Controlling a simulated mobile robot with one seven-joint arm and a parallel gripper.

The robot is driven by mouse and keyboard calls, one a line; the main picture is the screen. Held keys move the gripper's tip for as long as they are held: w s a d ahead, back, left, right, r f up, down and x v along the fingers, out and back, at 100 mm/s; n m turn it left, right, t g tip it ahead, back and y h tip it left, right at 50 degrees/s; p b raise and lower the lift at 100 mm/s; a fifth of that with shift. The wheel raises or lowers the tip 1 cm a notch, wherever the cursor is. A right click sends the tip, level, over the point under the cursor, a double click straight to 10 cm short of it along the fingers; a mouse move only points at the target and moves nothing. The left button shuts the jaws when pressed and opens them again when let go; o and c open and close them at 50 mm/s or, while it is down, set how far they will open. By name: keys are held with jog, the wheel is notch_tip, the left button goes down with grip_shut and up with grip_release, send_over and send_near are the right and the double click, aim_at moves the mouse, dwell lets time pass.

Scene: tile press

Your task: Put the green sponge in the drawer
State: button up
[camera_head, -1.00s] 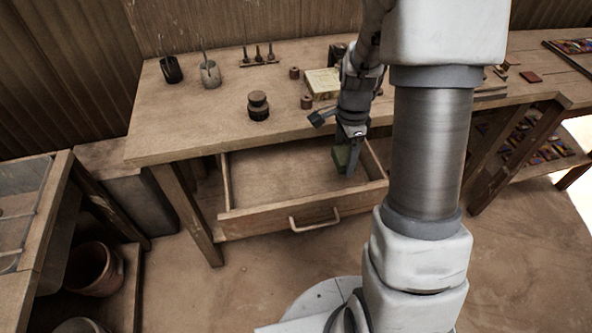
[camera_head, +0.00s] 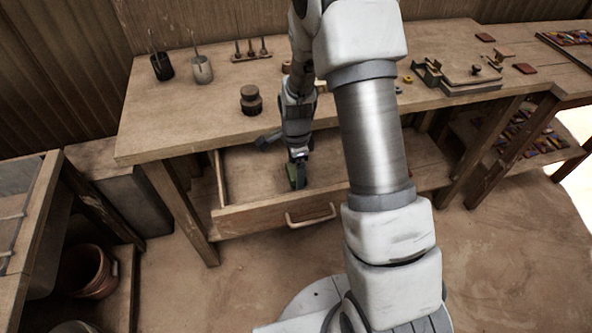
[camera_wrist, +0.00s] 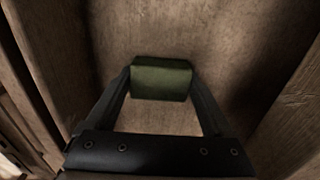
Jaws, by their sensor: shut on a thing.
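The green sponge (camera_wrist: 161,79) is between the two fingers of my gripper (camera_wrist: 160,92) in the wrist view. In the head view my gripper (camera_head: 296,178) points down inside the open drawer (camera_head: 262,220), and a green edge of the sponge (camera_head: 290,172) shows beside the fingers. The drawer is pulled out under the workbench, with a bar handle (camera_head: 311,216) on its front. The drawer floor shows beneath the sponge in the wrist view. I cannot tell whether the sponge touches the floor.
On the workbench (camera_head: 190,120) stand a dark round jar (camera_head: 251,99), two cups with tools (camera_head: 161,66) and a small tool rack (camera_head: 251,55). A press-like device (camera_head: 460,76) is to the right. The drawer's left part is clear. My arm hides some of the bench.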

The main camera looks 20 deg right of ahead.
jog(key=shift+r, duration=0.1)
jog(key=o, duration=1.1)
jog(key=shift+f, duration=0.2)
jog(key=shift+c, duration=0.2)
jog(key=shift+r, duration=0.1)
jog(key=s+r+n+t+p, duration=0.1)
jog(key=s+r+n, duration=0.3)
jog(key=r, duration=0.9)
jog(key=s+r+n+t+p, duration=0.15)
jog(key=s+r+n, duration=0.25)
jog(key=r, duration=0.9)
jog(key=s+r+n+t, duration=0.3)
jog(key=s+r+n, duration=0.4)
jog(key=s+n, duration=0.3)
jog(key=s, duration=0.3)
jog(key=shift+b, duration=0.3)
